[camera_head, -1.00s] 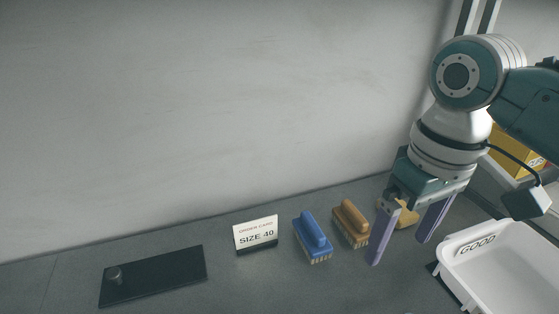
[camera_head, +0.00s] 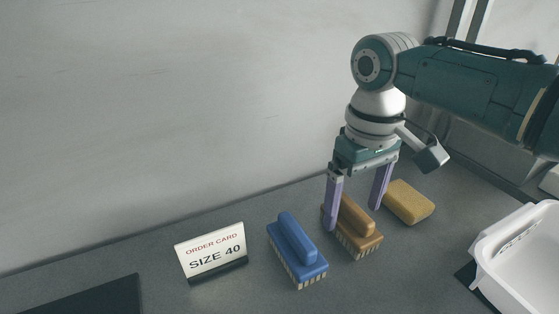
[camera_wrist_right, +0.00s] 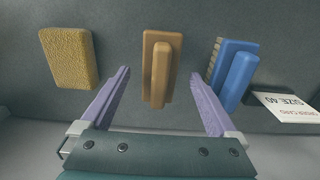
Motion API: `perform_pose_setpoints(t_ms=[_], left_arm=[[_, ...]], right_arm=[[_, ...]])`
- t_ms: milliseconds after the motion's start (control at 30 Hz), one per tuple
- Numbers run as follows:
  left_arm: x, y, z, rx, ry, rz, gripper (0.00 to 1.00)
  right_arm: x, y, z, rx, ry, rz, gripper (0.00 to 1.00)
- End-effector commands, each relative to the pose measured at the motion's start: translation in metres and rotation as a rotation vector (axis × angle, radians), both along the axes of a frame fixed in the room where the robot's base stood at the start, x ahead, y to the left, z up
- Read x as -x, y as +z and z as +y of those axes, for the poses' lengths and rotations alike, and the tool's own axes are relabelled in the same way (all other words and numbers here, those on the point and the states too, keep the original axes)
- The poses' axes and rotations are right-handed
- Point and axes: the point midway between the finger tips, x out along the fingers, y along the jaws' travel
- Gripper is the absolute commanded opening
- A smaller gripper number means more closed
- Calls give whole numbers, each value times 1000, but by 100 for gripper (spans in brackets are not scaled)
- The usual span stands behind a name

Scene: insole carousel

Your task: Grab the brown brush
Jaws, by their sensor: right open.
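The brown brush (camera_head: 356,226) lies on the grey counter, bristles toward the front, between a blue brush and a yellow sponge. It also shows in the right wrist view (camera_wrist_right: 160,70), upright in the picture and centred between the fingers. My right gripper (camera_head: 355,208) is open, with one purple finger on each side of the brush's handle in the head view. In the wrist view its fingertips (camera_wrist_right: 160,80) are apart from the brush, with a gap on both sides. My left gripper is not in view.
The blue brush (camera_head: 297,252) lies close to the left of the brown one. The yellow sponge (camera_head: 409,202) lies to its right. An order card reading SIZE 40 (camera_head: 212,252) stands further left. A dark plate (camera_head: 95,298) and a white tray (camera_head: 520,250) sit at either side.

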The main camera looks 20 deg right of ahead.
Motion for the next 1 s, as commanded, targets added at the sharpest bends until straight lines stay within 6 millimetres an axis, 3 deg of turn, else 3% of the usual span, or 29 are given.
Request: perform_pose_setpoints(t_ms=[100,400,1000], left_arm=[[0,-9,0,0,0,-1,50],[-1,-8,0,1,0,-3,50],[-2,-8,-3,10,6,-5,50]], right_arm=[[0,-18,0,0,-1,1,95],[0,-21,0,0,0,-2,94],[0,-20,0,0,0,-1,26]])
